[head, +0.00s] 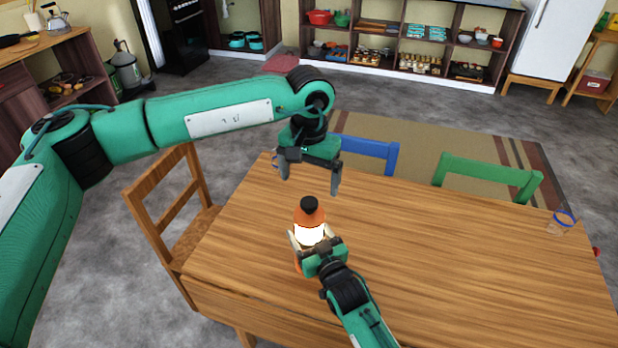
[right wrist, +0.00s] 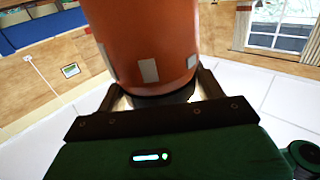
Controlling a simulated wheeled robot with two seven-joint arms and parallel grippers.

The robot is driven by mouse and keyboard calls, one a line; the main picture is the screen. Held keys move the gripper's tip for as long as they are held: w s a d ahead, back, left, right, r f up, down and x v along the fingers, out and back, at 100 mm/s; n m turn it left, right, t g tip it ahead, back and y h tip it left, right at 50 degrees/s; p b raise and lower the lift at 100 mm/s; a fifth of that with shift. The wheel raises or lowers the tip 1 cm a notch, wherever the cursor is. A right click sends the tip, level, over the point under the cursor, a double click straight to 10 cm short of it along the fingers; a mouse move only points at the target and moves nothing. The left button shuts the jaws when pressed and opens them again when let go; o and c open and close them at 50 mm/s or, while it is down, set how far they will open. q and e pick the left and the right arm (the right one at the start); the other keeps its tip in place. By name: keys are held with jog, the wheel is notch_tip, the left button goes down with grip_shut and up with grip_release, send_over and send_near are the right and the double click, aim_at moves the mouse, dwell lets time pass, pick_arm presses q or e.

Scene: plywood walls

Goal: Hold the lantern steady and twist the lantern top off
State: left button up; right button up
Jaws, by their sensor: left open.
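The lantern (head: 309,233) stands on the wooden table near its left end, with a glowing white middle. Its orange lantern top (head: 309,212) has a black knob and is in place. My right gripper (head: 312,243) reaches in from the front, its fingers on both sides of the glowing middle, shut on the lantern. In the right wrist view, an orange part of the lantern (right wrist: 148,42) with pale patches rises between the fingers. My left gripper (head: 309,177) is open and empty, fingers pointing down, above and slightly behind the lantern top, apart from it.
The table (head: 450,260) is clear around the lantern. A blue-rimmed glass (head: 561,222) stands at its far right edge. A wooden chair (head: 170,215) is at the left; a blue chair (head: 370,150) and a green chair (head: 487,178) are behind.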

jog(key=o, duration=0.4)
jog(key=v, duration=1.2)
